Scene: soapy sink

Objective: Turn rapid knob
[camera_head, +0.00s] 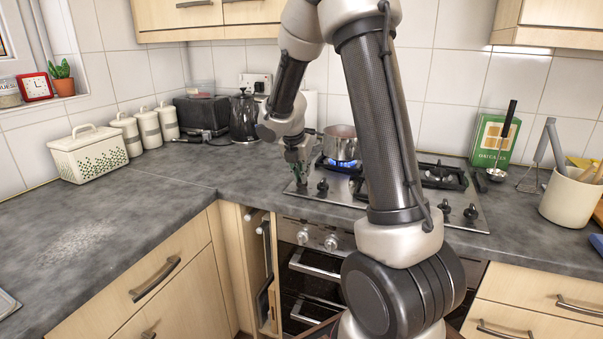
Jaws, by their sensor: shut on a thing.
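The gas hob (345,197) is set in the grey worktop, with a row of dark knobs along its front. My gripper (300,180) points down at the left front corner of the hob. It is shut on the leftmost knob, which is mostly hidden by the fingers. The neighbouring knob (322,187) stands free just to the right. Two more knobs, one at the right front (470,212) and one beside it (445,208), show right of my arm. No label tells which is the rapid knob. A blue flame (341,163) burns under the pot.
A steel pot (340,143) stands on the lit back-left burner, close to my gripper. A black kettle (244,117) and toaster (201,112) stand behind on the left. A utensil crock (568,198) stands right.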

